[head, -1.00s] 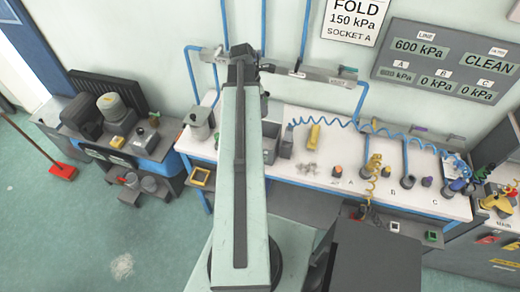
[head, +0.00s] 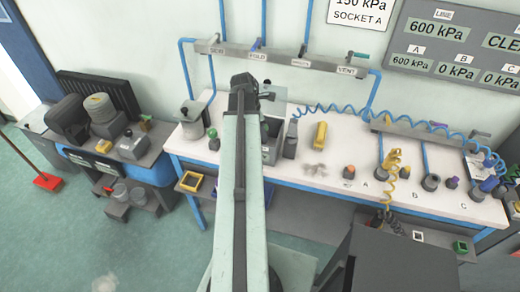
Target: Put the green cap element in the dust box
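A small dark element with a green cap (head: 212,138) stands upright on the left part of the white bench, beside a grey lidded pot (head: 190,122). A grey open-topped box (head: 269,155) stands on the bench just right of my arm, partly hidden by it. I cannot tell for sure that it is the dust box; no label shows. My gripper (head: 244,84) is at the far end of my pale arm, over the back of the bench, right of the green cap and apart from it. Its fingers are not clearly visible, so its opening and anything held are unclear.
A yellow block (head: 320,134) and several small fittings stand on the white bench (head: 330,180). A yellow-rimmed bin (head: 191,181) sits below.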

